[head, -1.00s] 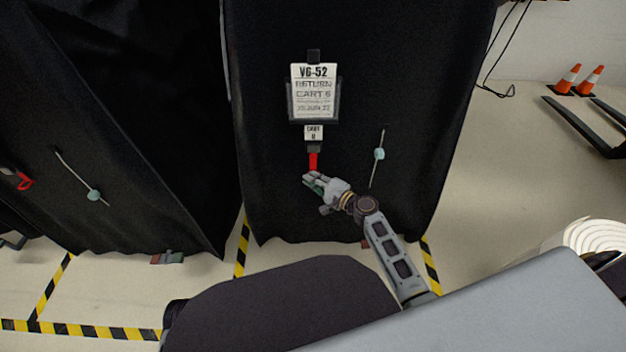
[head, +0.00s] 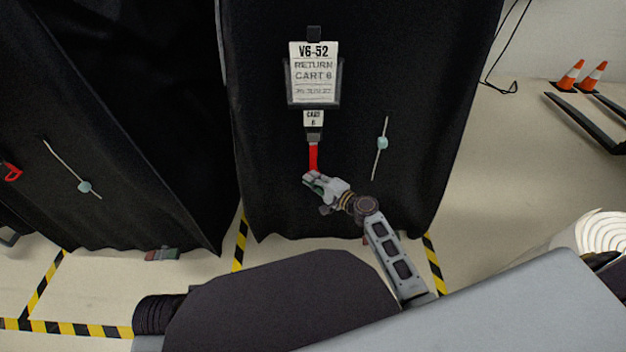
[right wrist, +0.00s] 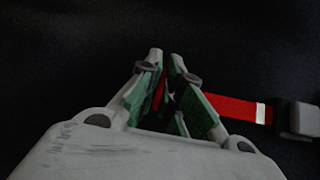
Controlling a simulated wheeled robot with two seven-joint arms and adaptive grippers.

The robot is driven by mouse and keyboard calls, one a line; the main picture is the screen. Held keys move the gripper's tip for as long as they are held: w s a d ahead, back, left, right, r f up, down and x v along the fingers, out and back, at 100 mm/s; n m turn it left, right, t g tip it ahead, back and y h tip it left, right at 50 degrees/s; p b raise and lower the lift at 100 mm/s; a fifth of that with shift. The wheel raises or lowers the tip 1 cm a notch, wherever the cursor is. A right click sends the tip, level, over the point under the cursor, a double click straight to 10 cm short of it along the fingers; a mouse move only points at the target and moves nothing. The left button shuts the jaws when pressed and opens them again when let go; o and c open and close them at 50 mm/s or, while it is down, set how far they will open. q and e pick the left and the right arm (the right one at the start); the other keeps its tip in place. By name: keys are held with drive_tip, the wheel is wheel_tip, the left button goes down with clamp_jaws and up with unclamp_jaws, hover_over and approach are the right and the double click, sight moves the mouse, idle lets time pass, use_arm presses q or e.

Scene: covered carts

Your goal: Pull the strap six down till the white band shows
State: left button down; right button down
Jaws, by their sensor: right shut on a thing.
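The red strap (head: 313,158) hangs from a dark buckle (head: 314,137) below the small "CART 6" tag (head: 313,119) on the black-covered cart. My right gripper (head: 311,178) is shut on the strap's lower end. In the right wrist view, the fingers (right wrist: 167,85) close on the red strap (right wrist: 232,108), which runs taut to the grey buckle (right wrist: 297,120). A white band (right wrist: 263,113) shows across the strap, just outside the buckle. The strap part between the fingers is mostly hidden. My left gripper is not in view.
A cord with a pale blue bead (head: 382,142) hangs on the cover to the right. Another covered cart (head: 120,120) stands left. Traffic cones (head: 571,75) stand at far right on open floor.

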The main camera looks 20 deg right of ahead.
drive_tip(key=shift+s+f, duration=0.15)
drive_tip(key=shift+f, duration=0.35)
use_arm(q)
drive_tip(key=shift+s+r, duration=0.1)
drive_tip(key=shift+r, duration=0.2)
use_arm(e)
drive_tip(key=c, duration=1.7)
unclamp_jaws()
drive_tip(key=shift+o, duration=0.7)
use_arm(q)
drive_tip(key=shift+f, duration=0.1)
use_arm(e)
drive_tip(key=shift+r, duration=0.2)
drive_tip(key=v, duration=1.1)
drive_tip(key=shift+s+d, duration=0.2)
drive_tip(key=shift+s, duration=0.2)
